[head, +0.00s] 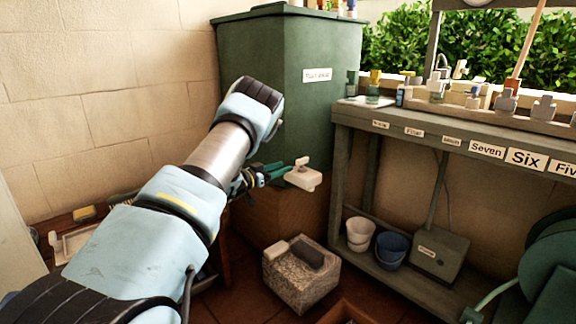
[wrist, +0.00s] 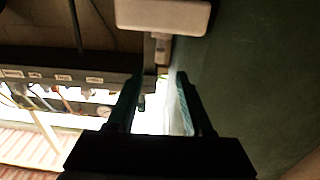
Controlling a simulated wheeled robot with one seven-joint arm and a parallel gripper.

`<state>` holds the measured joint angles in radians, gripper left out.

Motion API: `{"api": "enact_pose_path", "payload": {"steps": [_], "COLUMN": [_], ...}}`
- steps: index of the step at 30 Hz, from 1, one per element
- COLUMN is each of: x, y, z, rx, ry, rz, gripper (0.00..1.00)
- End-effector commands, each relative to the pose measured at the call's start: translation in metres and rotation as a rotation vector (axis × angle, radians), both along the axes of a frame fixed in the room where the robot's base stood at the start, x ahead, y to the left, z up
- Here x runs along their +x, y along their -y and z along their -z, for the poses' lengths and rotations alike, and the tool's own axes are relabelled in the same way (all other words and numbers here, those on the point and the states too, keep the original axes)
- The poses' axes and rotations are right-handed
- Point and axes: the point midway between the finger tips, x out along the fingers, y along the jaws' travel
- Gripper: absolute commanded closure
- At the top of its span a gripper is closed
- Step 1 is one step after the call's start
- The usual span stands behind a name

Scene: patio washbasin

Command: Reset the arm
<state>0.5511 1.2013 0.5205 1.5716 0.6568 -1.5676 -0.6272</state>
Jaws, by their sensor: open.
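My arm reaches from the lower left of the head view toward the tall green cabinet (head: 290,75). My gripper (head: 282,173), with dark green fingers, is beside the cabinet's front. In the wrist view my gripper (wrist: 158,82) is open, its two fingers apart with nothing between them. A cream block-shaped fitting (head: 304,179) with a small knob on top is just beyond the fingertips in the head view. It also shows at the top of the wrist view (wrist: 163,15), apart from the fingers. My forearm hides part of the cabinet's left side.
A grey bench (head: 455,137) with labels stands at the right. A white bucket (head: 360,234), a blue bucket (head: 392,249) and a grey box (head: 440,254) sit on its lower shelf. A stone block (head: 302,285) is on the floor. A wall closes the left.

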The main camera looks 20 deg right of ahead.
Motion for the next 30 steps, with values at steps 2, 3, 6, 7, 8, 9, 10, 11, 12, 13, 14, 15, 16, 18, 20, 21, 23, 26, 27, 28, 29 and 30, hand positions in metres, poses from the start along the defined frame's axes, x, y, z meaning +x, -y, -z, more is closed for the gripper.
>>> {"api": "enact_pose_path", "payload": {"steps": [2,3,6,7,8,9,10,11,12,13,14,15,16,18,20,21,23,26,27,28,29,30], "x": [-0.001,-0.001,-0.001,-0.001,-0.001,-0.001,-0.001,0.001,0.004,0.007,0.012,0.019,0.025,0.037,0.042,0.042,0.037,0.013,-0.002,-0.014,-0.027,-0.047], "y": [-0.002,-0.002,-0.002,-0.002,-0.002,-0.002,-0.002,-0.004,-0.007,-0.011,-0.017,-0.028,-0.038,-0.067,-0.096,-0.116,-0.144,-0.187,-0.201,-0.212,-0.221,-0.233], "z": [0.000,0.000,0.000,0.000,0.000,0.000,-0.001,-0.002,-0.004,-0.008,-0.012,-0.018,-0.023,-0.037,-0.046,-0.051,-0.057,-0.061,-0.061,-0.061,-0.061,-0.061], "rx": [-0.001,-0.001,-0.001,-0.001,-0.001,0.000,0.000,0.002,0.006,0.012,0.019,0.033,0.046,0.085,0.127,0.157,0.204,0.286,0.321,0.349,0.375,0.411], "ry": [0.000,0.000,0.000,0.000,0.000,0.000,0.000,0.000,-0.001,-0.001,-0.004,-0.008,-0.014,-0.042,-0.085,-0.119,-0.180,-0.304,-0.361,-0.402,-0.448,-0.508], "rz": [0.001,0.001,0.001,0.001,0.001,0.001,-0.003,-0.010,-0.030,-0.053,-0.084,-0.140,-0.188,-0.321,-0.442,-0.517,-0.619,-0.758,-0.803,-0.832,-0.857,-0.886], "gripper": [0.49,0.49,0.49,0.49,0.49,0.49,0.49,0.49,0.49,0.49,0.49,0.49,0.49,0.49,0.49,0.49,0.49,0.49,0.49,0.49,0.49,0.49]}}
